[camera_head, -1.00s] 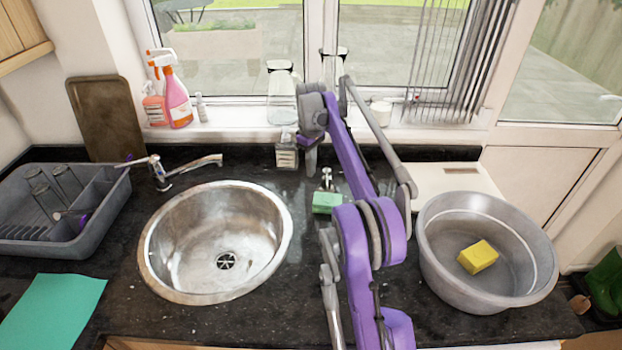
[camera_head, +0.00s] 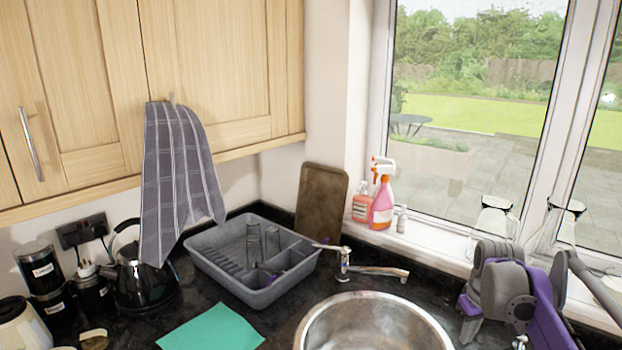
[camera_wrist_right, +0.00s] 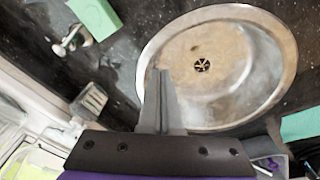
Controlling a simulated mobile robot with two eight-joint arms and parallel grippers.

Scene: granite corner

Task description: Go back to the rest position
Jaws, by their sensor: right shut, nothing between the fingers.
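My right gripper (camera_head: 468,318) hangs at the lower right of the head view, beside the round steel sink (camera_head: 375,325). The purple and grey arm comes in from the right edge. In the right wrist view the gripper's fingers (camera_wrist_right: 161,75) are together, with nothing between them. They overlap the near rim of the sink (camera_wrist_right: 225,35) in that picture, and I see no contact with anything. My left gripper is in neither current view.
A grey dish rack (camera_head: 240,285), chrome tap (camera_head: 345,262) and teal cloth (camera_head: 215,328) are around the sink. Spray bottles (camera_head: 382,198) and glass jars (camera_head: 495,222) stand on the windowsill. A green sponge (camera_wrist_right: 95,17) lies on the counter. A striped towel (camera_head: 175,180) hangs from the cupboard.

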